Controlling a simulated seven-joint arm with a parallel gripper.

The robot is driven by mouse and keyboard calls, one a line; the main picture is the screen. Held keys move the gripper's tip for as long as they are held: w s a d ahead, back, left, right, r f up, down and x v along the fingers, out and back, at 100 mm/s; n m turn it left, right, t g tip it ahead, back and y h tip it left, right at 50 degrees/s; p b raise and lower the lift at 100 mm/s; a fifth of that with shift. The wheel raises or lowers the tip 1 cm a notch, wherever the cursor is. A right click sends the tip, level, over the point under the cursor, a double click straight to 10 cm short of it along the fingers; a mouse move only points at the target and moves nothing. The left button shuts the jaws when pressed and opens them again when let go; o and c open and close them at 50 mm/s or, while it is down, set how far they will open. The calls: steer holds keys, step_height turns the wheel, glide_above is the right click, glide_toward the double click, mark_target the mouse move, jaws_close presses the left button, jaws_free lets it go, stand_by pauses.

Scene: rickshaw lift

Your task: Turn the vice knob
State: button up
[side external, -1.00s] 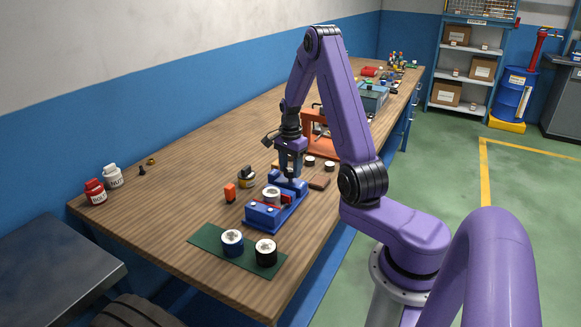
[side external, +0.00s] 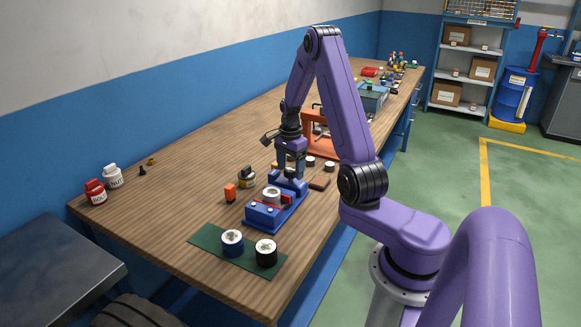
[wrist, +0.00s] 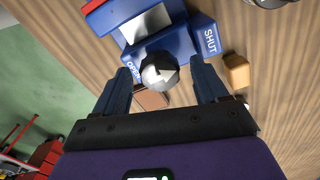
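The blue vice (side external: 270,214) with red jaw parts stands near the front of the wooden bench. In the wrist view the vice (wrist: 190,42) carries the words OPEN at left and SHUT at right. My gripper (wrist: 163,82) is open, one finger on each side of the knob with a gap at both sides.
A green mat (side external: 210,238) with a blue and a black cylinder lies in front of the vice. An orange press (side external: 320,135) stands behind. The left bench area is largely clear.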

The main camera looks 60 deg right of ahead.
mark_target(288, 170)
step_height(288, 170, up, 17)
steer(key=shift+r, duration=0.2)
stand_by(0.5)
stand_by(0.3)
steer(key=s+a+f+n, duration=0.1)
steer(key=s+a+n, duration=0.1)
steer(key=a+n, duration=1.8)
steer(key=s+a+f+n, duration=0.2)
steer(key=s+a+n, duration=0.4)
steer(key=s, duration=0.5)
steer(key=s+a+f+n, duration=0.1)
steer(key=s+a+n, duration=0.5)
steer(key=s, duration=0.6)
steer(key=shift+a+f+n, duration=0.2)
steer(key=shift+f+n, duration=0.15)
steer(key=shift+n, duration=0.55)
